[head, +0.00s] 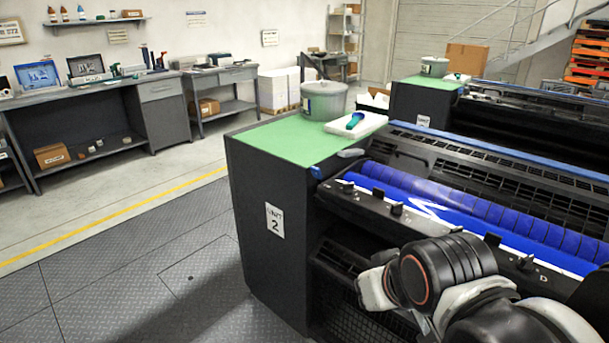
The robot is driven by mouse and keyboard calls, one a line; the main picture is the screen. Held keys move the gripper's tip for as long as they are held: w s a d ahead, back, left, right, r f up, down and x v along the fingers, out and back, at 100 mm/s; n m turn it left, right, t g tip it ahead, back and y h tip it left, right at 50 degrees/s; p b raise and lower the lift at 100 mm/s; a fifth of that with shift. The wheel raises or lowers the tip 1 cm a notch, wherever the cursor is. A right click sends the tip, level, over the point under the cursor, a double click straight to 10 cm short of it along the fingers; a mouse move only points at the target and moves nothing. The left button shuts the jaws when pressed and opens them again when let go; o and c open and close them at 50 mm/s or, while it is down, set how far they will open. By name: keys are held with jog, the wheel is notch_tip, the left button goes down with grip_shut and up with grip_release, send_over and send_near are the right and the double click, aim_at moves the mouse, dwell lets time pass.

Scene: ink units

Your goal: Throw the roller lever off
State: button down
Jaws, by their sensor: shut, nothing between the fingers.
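My gripper's fingers do not show.
A lidded grey bucket (323,101) and a white tray (370,125) with a green-blue tool stand on the green top (265,140). Dark tabs stick up along the roller's front edge. A second unit stands behind. The plate floor (150,275) at left is clear.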

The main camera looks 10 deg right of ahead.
jog(key=w+a+r+n+g+h+p, duration=0.1)
jog(key=w+r+n+p, duration=0.4)
jog(key=w, duration=0.6)
jog(key=w+a+r+n+g+h+p, duration=0.1)
jog(key=w+r+n+h+p, duration=0.15)
jog(key=w+r+n, duration=0.65)
jog(key=w+a+f+n+p, duration=0.2)
jog(key=w+f+n, duration=0.1)
jog(key=w, duration=0.4)
jog(key=w+a+f+n+h+p, duration=0.1)
jog(key=w+a+f+n+p, duration=0.1)
jog(key=w, duration=0.5)
jog(key=w+a+f+n+h+p, duration=0.1)
jog(key=w+a+f+n+p, duration=0.1)
jog(key=w, duration=0.5)
notch_tip(320, 180, down, 3)
jog(key=n+p, duration=0.1)
jog(key=n, duration=0.2)
jog(key=shift+r+n+g+p, duration=0.2)
jog(key=shift+n+g+p, duration=0.15)
jog(key=shift+n+g, duration=0.05)
jog(key=shift+a, duration=0.1)
jog(key=b, duration=0.3)
send_near(320, 182)
jog(key=shift+w+a+f, duration=0.15)
jog(key=shift+a+f, duration=0.1)
jog(key=shift+f, duration=0.55)
jog(key=shift+w+a+f, duration=0.1)
jog(key=shift+a+f, duration=0.15)
jog(key=shift+f, duration=0.55)
